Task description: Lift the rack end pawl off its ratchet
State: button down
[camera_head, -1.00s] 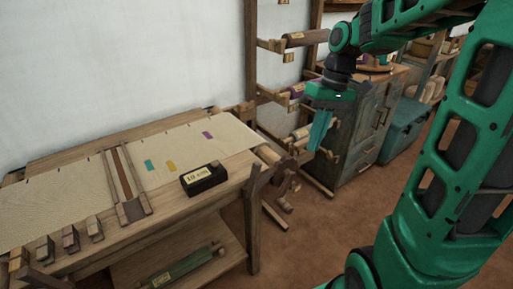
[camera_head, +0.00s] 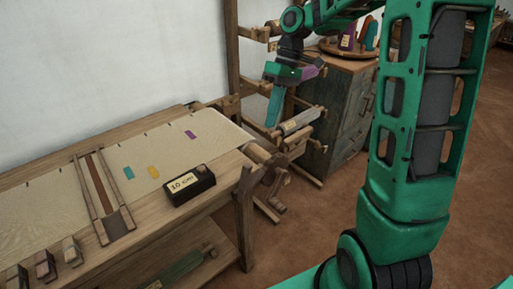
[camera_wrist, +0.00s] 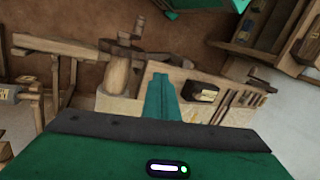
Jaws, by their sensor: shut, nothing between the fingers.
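The wooden rack (camera_head: 233,47) stands against the wall at the back, with rollers on side arms. A pale labelled roller (camera_head: 300,122) sits on its lower arms. I cannot make out the pawl or its ratchet; the parts at the rack's end are too small or partly behind my gripper. My gripper (camera_head: 273,108) is shut and empty, pointing down in front of the rack's lower arms, above and behind the loom's right end. In the wrist view my gripper (camera_wrist: 160,98) shows as narrow teal fingers together, with nothing between them.
The loom bench (camera_head: 150,228) carries pale cloth and a black block marked 10 cm (camera_head: 189,185), which also shows in the wrist view (camera_wrist: 202,92). A dark cabinet (camera_head: 340,105) stands right of the rack. Brown floor (camera_head: 315,220) is open between loom and my arm.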

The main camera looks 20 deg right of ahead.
jog(key=s+a+f, duration=0.3)
jog(key=a+f, duration=0.4)
jog(key=f, duration=0.2)
jog(key=shift+s, duration=0.4)
jog(key=shift+f, duration=0.1)
